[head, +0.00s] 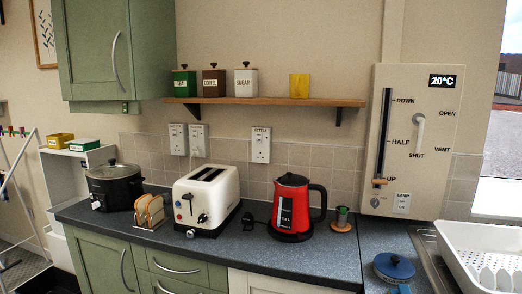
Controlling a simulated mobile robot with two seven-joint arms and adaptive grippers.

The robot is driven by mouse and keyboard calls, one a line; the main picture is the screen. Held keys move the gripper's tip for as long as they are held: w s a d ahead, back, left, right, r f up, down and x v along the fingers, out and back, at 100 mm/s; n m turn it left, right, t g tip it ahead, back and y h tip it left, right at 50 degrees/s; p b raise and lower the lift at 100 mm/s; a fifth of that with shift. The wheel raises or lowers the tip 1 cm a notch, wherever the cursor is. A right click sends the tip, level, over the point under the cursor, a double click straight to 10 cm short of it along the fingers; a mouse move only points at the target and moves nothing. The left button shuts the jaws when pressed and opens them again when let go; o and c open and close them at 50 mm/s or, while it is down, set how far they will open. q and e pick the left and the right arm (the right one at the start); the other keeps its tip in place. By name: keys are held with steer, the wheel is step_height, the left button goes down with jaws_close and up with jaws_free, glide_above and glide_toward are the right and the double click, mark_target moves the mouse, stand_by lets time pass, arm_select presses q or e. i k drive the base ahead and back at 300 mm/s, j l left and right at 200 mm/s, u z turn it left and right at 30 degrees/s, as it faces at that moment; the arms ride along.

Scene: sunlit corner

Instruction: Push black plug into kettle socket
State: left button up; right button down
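The kettle socket (260,145) is a white wall plate labelled KETTLE, on the tiles above the counter, with nothing seen plugged into it. A small black object that looks like the black plug (248,222) lies on the counter between the toaster and the kettle; its pins and cord are too small to make out. The red and black kettle (292,208) stands upright just right of it, below and right of the socket. Neither of my grippers shows in the head view.
A cream toaster (206,200) stands left of the plug, with a toast rack (149,211) and black slow cooker (113,187) beyond. Two more sockets (178,139) are on the wall. A shelf (265,102) with canisters hangs above. The front counter strip (255,255) is clear.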

mark_target(248, 218)
steer(key=j+z, duration=0.15)
steer(key=z, duration=0.35)
steer(key=i+j+z, duration=0.1)
steer(key=z, duration=0.4)
steer(key=j+z, duration=0.25)
steer(key=z, duration=0.25)
steer(key=k+j+z, duration=0.1)
steer(key=j+z, duration=0.2)
steer(key=j, duration=0.15)
steer(key=k+j+z, duration=0.1)
steer(key=j+z, duration=0.15)
steer(key=j, duration=0.2)
steer(key=k+j, duration=0.1)
steer(key=j, duration=0.25)
steer(key=k+j, duration=0.15)
steer(key=j, duration=0.15)
steer(key=k+j+z, duration=0.1)
steer(key=j, duration=0.25)
steer(key=k+j, duration=0.1)
steer(key=j, duration=0.25)
